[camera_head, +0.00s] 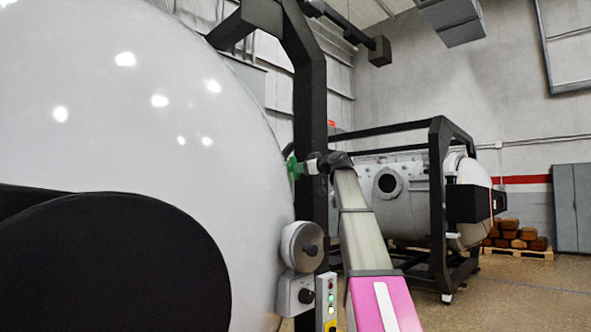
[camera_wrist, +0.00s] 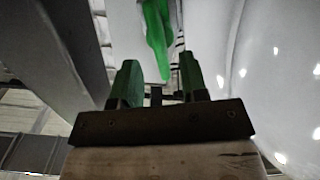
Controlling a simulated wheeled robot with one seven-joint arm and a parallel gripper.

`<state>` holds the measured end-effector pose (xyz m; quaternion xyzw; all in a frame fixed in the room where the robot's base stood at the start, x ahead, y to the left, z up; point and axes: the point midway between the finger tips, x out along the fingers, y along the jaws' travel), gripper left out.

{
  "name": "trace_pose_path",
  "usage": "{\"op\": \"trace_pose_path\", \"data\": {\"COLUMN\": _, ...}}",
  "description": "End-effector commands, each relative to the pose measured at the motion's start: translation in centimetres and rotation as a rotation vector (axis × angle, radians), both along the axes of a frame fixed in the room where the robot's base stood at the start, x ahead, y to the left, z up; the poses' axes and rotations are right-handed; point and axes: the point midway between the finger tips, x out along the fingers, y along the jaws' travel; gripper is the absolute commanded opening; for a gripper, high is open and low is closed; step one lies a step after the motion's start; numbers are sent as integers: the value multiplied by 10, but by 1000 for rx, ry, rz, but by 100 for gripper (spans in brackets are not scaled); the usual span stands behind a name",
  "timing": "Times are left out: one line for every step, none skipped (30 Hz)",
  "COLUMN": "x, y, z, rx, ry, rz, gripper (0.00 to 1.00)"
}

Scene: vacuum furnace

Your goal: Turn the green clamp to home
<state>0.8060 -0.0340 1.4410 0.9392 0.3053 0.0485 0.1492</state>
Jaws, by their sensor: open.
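The green clamp (camera_head: 293,168) sits at the right edge of the big white dome, by the black frame post. In the wrist view the clamp (camera_wrist: 157,38) is a long bright green piece beyond my fingers, roughly in line with the gap between them. My gripper (camera_wrist: 160,80) is open, with two dark green-tinted fingers apart and nothing seen held between them. In the head view my gripper (camera_head: 307,166) is at the end of my raised arm, close to the clamp's right side. Whether a finger touches the clamp I cannot tell.
The white dome (camera_head: 150,110) fills the left and also the right of the wrist view (camera_wrist: 270,70). A black post (camera_head: 310,110) rises behind the clamp. Round fittings (camera_head: 302,246) and a button panel (camera_head: 326,300) are below. Another furnace (camera_head: 400,190) stands behind.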

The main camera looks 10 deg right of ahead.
Motion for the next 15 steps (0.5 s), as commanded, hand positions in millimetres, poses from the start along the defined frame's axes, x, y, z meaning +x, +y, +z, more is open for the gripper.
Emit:
{"op": "trace_pose_path", "data": {"x": 10, "y": 6, "z": 1, "rx": 1, "ry": 1, "rz": 1, "gripper": 40}}
{"op": "trace_pose_path", "data": {"x": 13, "y": 9, "z": 1, "rx": 1, "ry": 1, "rz": 1, "gripper": 40}}
{"op": "trace_pose_path", "data": {"x": 18, "y": 12, "z": 1, "rx": 1, "ry": 1, "rz": 1, "gripper": 40}}
{"op": "trace_pose_path", "data": {"x": 21, "y": 14, "z": 1, "rx": 1, "ry": 1, "rz": 1, "gripper": 40}}
{"op": "trace_pose_path", "data": {"x": 24, "y": 16, "z": 1, "rx": 1, "ry": 1, "rz": 1, "gripper": 40}}
{"op": "trace_pose_path", "data": {"x": 27, "y": 19, "z": 1, "rx": 1, "ry": 1, "rz": 1, "gripper": 40}}
{"op": "trace_pose_path", "data": {"x": 30, "y": 21, "z": 1, "rx": 1, "ry": 0, "rz": 1, "gripper": 40}}
{"op": "trace_pose_path", "data": {"x": 31, "y": 23, "z": 1, "rx": 1, "ry": 0, "rz": 1, "gripper": 40}}
{"op": "trace_pose_path", "data": {"x": 34, "y": 24, "z": 1, "rx": 1, "ry": 0, "rz": 0, "gripper": 40}}
{"op": "trace_pose_path", "data": {"x": 35, "y": 25, "z": 1, "rx": 1, "ry": -1, "rz": 0, "gripper": 40}}
{"op": "trace_pose_path", "data": {"x": 36, "y": 26, "z": 1, "rx": 1, "ry": -1, "rz": 0, "gripper": 40}}
{"op": "trace_pose_path", "data": {"x": 37, "y": 27, "z": 1, "rx": 1, "ry": -1, "rz": 0, "gripper": 40}}
{"op": "trace_pose_path", "data": {"x": 37, "y": 27, "z": 0, "rx": 0, "ry": 0, "rz": -1, "gripper": 40}}
{"op": "trace_pose_path", "data": {"x": 38, "y": 27, "z": 0, "rx": 0, "ry": 0, "rz": -1, "gripper": 40}}
{"op": "trace_pose_path", "data": {"x": 38, "y": 28, "z": 0, "rx": 0, "ry": 0, "rz": -1, "gripper": 40}}
